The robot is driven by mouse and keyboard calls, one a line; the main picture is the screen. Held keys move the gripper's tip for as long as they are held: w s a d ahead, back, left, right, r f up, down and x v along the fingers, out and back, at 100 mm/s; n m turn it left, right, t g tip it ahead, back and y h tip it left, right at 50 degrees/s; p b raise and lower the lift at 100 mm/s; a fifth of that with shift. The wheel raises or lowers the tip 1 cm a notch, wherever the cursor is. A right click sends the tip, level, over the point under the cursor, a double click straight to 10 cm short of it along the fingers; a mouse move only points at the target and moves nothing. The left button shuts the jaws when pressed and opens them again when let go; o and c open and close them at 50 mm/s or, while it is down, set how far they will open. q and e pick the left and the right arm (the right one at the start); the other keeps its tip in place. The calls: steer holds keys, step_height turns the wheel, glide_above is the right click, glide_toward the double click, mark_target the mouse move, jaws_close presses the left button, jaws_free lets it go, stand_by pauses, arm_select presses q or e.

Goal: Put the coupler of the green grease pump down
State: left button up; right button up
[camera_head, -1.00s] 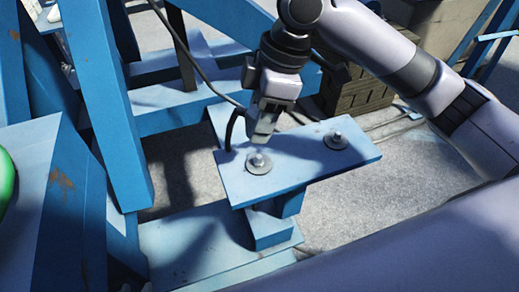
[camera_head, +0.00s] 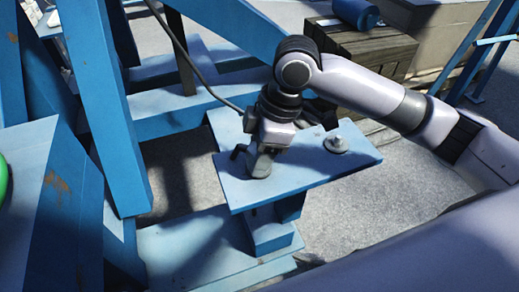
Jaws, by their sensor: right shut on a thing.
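My right gripper (camera_head: 259,164) is low over the left part of a blue plate (camera_head: 295,178), pointing down. It is shut on the coupler, which its fingers mostly hide. A dark grey hose (camera_head: 192,65) comes down from the upper left to the gripper, and a short dark piece shows just left of the fingers. The gripper covers the left fitting on the plate, so I cannot tell whether the coupler touches it. The right fitting (camera_head: 336,142), a round washer with a stud, stands clear. A green rounded thing (camera_head: 3,178), perhaps the pump, is cut off at the left edge. My left gripper is not in view.
Blue steel beams (camera_head: 112,110) of a frame stand at the left and behind the plate. A wooden crate (camera_head: 365,55) with a blue cylinder (camera_head: 357,12) on it stands behind my right arm. Grey floor is open right of the plate.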

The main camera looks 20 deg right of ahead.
steer(key=o, duration=1.1)
steer(key=shift+o, duration=0.2)
steer(key=p+v, duration=0.1)
steer(key=v, duration=1.1)
steer(key=shift+r, duration=0.15)
steer(key=shift+s, duration=0.2)
